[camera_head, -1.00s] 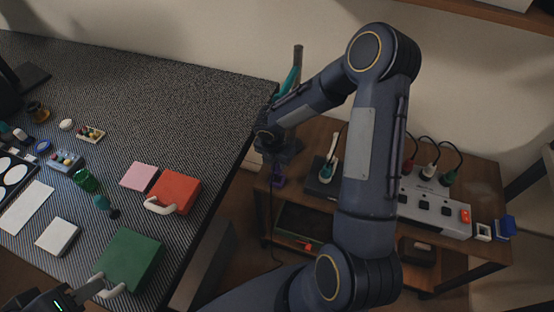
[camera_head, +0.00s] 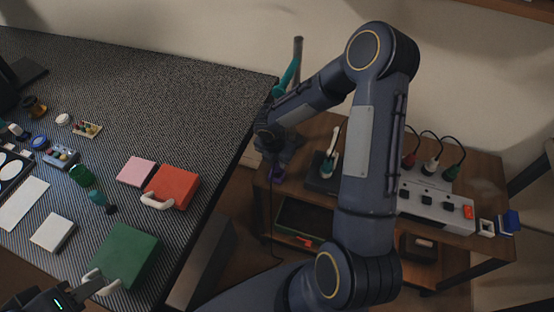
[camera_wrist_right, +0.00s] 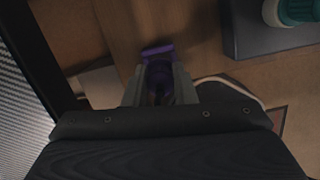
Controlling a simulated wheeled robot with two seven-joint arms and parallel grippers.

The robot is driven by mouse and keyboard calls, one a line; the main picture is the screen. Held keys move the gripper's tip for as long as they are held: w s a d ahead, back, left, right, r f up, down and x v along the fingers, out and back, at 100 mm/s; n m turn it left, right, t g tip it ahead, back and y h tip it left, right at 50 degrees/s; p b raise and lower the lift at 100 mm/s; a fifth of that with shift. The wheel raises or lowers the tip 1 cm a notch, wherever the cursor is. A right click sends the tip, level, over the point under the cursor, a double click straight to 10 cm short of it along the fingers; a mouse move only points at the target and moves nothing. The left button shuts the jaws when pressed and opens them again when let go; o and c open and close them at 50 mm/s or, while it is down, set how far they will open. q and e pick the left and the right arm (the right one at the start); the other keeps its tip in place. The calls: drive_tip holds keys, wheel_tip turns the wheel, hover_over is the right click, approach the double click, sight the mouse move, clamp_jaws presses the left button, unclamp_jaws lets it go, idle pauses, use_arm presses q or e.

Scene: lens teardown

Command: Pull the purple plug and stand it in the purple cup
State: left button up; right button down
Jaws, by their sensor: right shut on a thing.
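My right gripper (camera_head: 279,158) is at the left end of the wooden cart, just past the table's right edge, partly hidden by its own arm. In the right wrist view its fingers (camera_wrist_right: 159,82) are shut on a dark purple piece (camera_wrist_right: 158,72), taken as the purple plug. A wider purple edge (camera_wrist_right: 157,50) shows just beyond the fingertips; I cannot tell whether it is the plug or the purple cup. In the head view purple (camera_head: 277,174) shows below the gripper, and a thin dark cord hangs there. My left gripper (camera_head: 82,289) is at the bottom left, by the green block's handle; its jaws are unclear.
The grey power strip (camera_head: 433,207) holds red, white and green plugs with black cords. A dark base with a teal-and-white tool (camera_head: 328,166) stands right of the gripper. The table holds a red block (camera_head: 175,186), a green block (camera_head: 124,254) and small parts.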

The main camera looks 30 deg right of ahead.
drive_tip(key=shift+f+b, duration=1.3)
drive_tip(key=shift+f, duration=0.2)
idle(1.2)
drive_tip(key=c, duration=1.1)
unclamp_jaws()
drive_tip(key=r, duration=0.5)
drive_tip(key=a+r+p, duration=0.1)
drive_tip(key=r, duration=0.1)
drive_tip(key=shift+s+r, duration=0.35)
drive_tip(key=shift+r, duration=0.15)
drive_tip(key=s+a+r+m+t+y+p, duration=0.1)
drive_tip(key=s+a+r+m+t+y, duration=0.1)
drive_tip(key=s+r+m, duration=0.8)
drive_tip(key=s+a+r+m+t+y+p, duration=0.2)
drive_tip(key=s+r+m, duration=0.8)
drive_tip(key=m, duration=0.5)
drive_tip(key=shift+s+a+r+m+t+y, duration=0.35)
drive_tip(key=shift+s+a+y, duration=0.45)
drive_tip(key=shift+a, duration=0.45)
